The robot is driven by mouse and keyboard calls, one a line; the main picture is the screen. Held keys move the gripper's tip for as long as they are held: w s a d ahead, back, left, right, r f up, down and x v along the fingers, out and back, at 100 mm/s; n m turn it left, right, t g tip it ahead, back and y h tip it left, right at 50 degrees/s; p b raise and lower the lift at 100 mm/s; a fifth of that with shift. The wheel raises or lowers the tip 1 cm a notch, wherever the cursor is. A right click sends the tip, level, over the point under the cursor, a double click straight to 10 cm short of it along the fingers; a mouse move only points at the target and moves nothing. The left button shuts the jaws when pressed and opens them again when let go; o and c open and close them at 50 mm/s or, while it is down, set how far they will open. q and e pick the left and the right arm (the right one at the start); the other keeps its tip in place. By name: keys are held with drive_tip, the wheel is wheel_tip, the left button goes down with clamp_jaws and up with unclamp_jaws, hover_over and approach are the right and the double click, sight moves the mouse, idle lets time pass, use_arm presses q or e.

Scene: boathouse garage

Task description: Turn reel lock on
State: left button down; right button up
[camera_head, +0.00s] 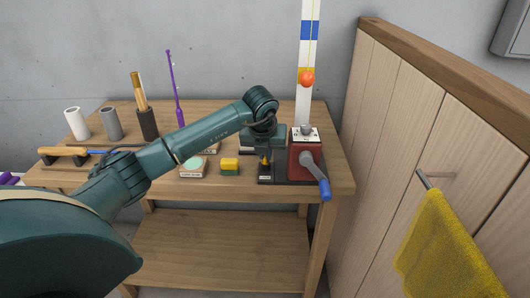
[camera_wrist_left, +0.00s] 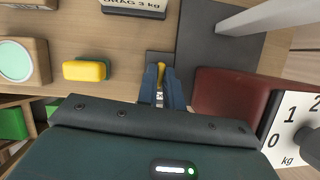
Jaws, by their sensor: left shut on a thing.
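The red reel unit (camera_head: 303,163) stands on a dark base plate at the right end of the workbench, with a grey crank (camera_head: 312,170) and a blue handle (camera_head: 325,190). The reel's red body also shows in the left wrist view (camera_wrist_left: 230,92). A small yellow lever (camera_wrist_left: 160,68) sits on the dark plate beside the reel. My left gripper (camera_wrist_left: 160,88) reaches down from above and is shut on this lever. In the head view my left gripper (camera_head: 265,158) is at the reel's left side and hides most of the lever. My right gripper is not in view.
A yellow-and-green block (camera_head: 229,166) and a box with a pale green disc (camera_head: 193,168) stand left of the plate. A white post with an orange ball (camera_head: 307,78) rises behind the reel. Wooden panelling with a yellow towel (camera_head: 440,245) is at the right.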

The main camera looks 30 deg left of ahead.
use_arm(q)
drive_tip(key=c, duration=1.5)
unclamp_jaws()
drive_tip(key=shift+c, duration=0.2)
drive_tip(key=b+v, duration=0.1)
drive_tip(key=v, duration=1.2)
drive_tip(key=shift+s+r, duration=0.1)
